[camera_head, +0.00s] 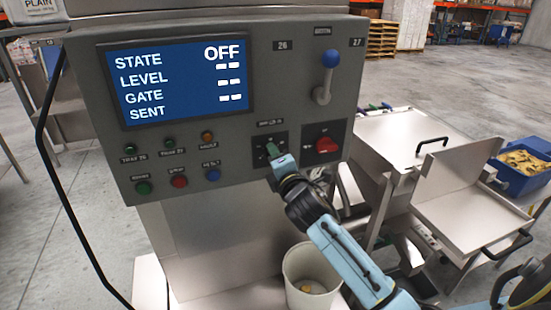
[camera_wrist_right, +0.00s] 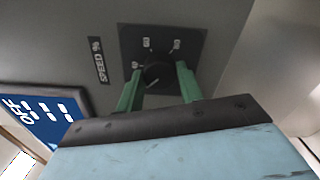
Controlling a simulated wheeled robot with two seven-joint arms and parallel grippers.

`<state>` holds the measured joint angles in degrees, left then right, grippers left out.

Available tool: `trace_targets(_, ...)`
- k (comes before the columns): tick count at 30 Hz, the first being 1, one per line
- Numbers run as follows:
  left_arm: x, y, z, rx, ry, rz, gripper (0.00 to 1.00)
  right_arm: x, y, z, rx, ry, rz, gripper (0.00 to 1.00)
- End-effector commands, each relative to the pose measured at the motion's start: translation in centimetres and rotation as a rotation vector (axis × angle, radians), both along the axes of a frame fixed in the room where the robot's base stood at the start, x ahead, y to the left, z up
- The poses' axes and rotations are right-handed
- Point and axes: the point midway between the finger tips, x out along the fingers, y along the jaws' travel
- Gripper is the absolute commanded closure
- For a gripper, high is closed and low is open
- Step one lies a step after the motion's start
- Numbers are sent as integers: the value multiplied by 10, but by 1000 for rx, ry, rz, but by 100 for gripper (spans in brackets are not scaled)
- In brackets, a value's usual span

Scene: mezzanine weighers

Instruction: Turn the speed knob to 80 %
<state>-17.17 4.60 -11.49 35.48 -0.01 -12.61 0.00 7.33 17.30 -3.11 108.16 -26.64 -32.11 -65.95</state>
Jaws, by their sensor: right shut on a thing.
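The speed knob (camera_wrist_right: 155,73) is a round black knob on a dark square plate with small pale scale marks, beside a "SPEED %" label (camera_wrist_right: 99,60). My right gripper (camera_wrist_right: 158,80) has its two green fingers on either side of the knob and is shut on it. A short white line shows on the knob; I cannot read which value it points to. In the head view my right gripper (camera_head: 273,151) reaches the speed plate (camera_head: 283,138) from below and hides the knob. My left gripper is not in view.
Right of the plate is a red rotary switch (camera_head: 326,145), with a blue-topped lever (camera_head: 326,80) above it. The screen (camera_head: 180,80) reads STATE OFF. Several coloured buttons (camera_head: 179,181) sit to the left. A white bucket (camera_head: 290,268) stands below; a steel table (camera_head: 470,205) is at right.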

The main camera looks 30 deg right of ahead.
Motion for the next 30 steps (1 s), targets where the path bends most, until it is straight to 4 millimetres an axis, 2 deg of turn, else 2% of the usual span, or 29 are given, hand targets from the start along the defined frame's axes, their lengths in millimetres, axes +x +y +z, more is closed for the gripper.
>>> trace_targets(30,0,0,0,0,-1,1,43,0,0,-1,940,-225,-1,86)
